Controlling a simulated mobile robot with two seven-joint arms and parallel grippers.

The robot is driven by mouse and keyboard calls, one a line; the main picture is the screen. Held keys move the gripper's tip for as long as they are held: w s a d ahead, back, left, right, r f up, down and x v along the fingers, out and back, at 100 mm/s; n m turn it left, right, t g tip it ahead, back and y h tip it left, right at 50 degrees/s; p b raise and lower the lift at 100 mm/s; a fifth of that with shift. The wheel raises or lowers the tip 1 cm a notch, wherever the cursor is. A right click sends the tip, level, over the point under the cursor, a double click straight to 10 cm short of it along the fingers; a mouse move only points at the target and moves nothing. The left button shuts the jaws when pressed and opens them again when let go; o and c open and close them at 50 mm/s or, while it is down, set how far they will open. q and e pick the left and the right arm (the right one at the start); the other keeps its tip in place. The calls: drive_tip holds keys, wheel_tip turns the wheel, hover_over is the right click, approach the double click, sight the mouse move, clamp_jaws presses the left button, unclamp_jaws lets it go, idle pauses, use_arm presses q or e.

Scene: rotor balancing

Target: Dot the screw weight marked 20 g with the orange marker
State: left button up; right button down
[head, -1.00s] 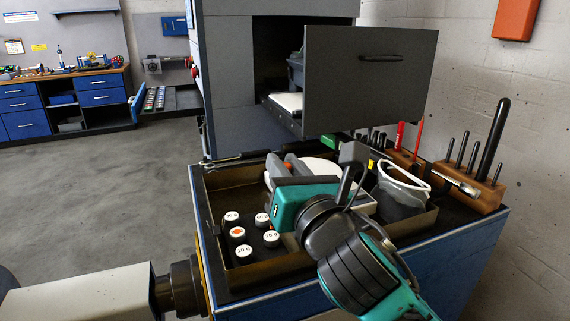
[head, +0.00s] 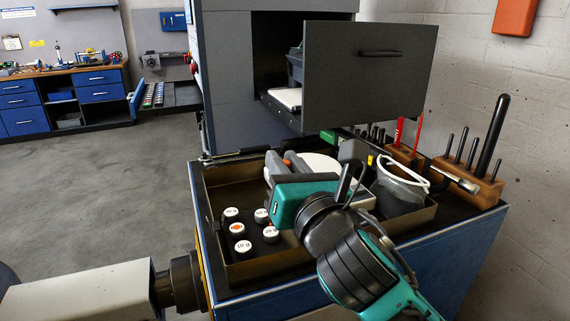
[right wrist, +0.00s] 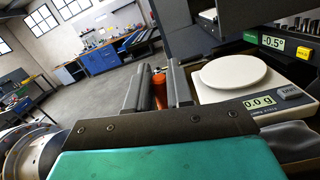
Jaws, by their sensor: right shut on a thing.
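My right gripper (head: 286,161) is shut on the orange marker (right wrist: 159,88), which shows between the two grey fingers in the right wrist view. In the head view only a small orange bit of it shows. The gripper is over the tray, behind the weights. Several dark screw weights with white tops stand in the tray's left part. One top appears to read 20 g (head: 271,233); my right gripper is close to its right. In front is one marked 10 g (head: 243,246). Another weight (head: 236,228) has an orange mark on its top; its label is unreadable. My left gripper is not seen.
The brown-rimmed tray (head: 213,253) sits on a blue bench. A scale (right wrist: 260,102) with a round white pan reads 0.0 g. A grey pouch (head: 398,196) and a wooden tool block (head: 480,187) are to the right. An open drawer (head: 369,78) overhangs behind.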

drive_tip(key=shift+f, duration=0.55)
drive_tip(key=shift+f+b, duration=0.2)
drive_tip(key=shift+b, duration=0.15)
idle(0.6)
wheel_tip(320, 180, up, 5)
drive_tip(key=p, duration=0.5)
drive_tip(key=shift+r, duration=1.05)
idle(0.4)
